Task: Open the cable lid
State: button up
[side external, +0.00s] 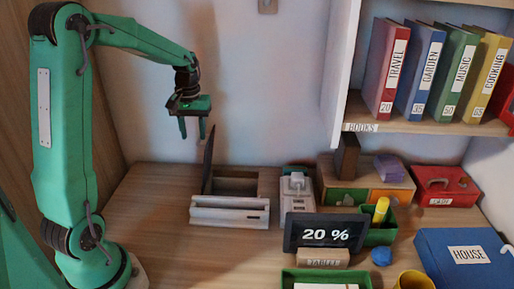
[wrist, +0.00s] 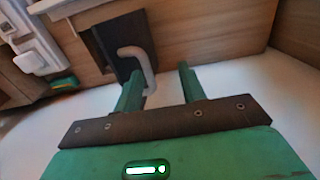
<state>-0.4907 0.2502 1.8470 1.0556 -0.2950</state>
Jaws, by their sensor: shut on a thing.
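The cable lid (side external: 208,163) is a thin dark panel standing nearly upright at the left edge of a pale box (side external: 230,212). The box's top is uncovered beside it. In the wrist view the lid (wrist: 112,42) shows its dark face with a pale bent handle (wrist: 137,55). My gripper (side external: 192,128) points down near the lid's top edge. In the wrist view my gripper (wrist: 158,86) has its green fingers on either side of the handle's end, which lies close to the left finger. The contact itself is hard to see.
A white charger-like block (side external: 297,192) stands right of the box. A tablet (side external: 326,234) reading 20 % stands in front. A red box (side external: 446,186), a blue box (side external: 466,258) and a book shelf (side external: 420,125) are to the right. Wood desk is clear left of the box.

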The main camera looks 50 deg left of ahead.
notch_tip(320, 180, up, 5)
jog(key=shift+w+a, duration=0.1)
dwell(0.5)
jog(key=s+d+r+m+t, duration=0.1)
jog(key=s+d+m+t, duration=0.2)
jog(key=s+d, duration=0.4)
jog(key=s+d+r+m+t, duration=0.2)
jog(key=s+d+m, duration=0.4)
jog(key=d, duration=0.7)
jog(key=shift+s+r+t, duration=0.2)
jog(key=shift+s+t, duration=0.2)
jog(key=shift+s, duration=0.45)
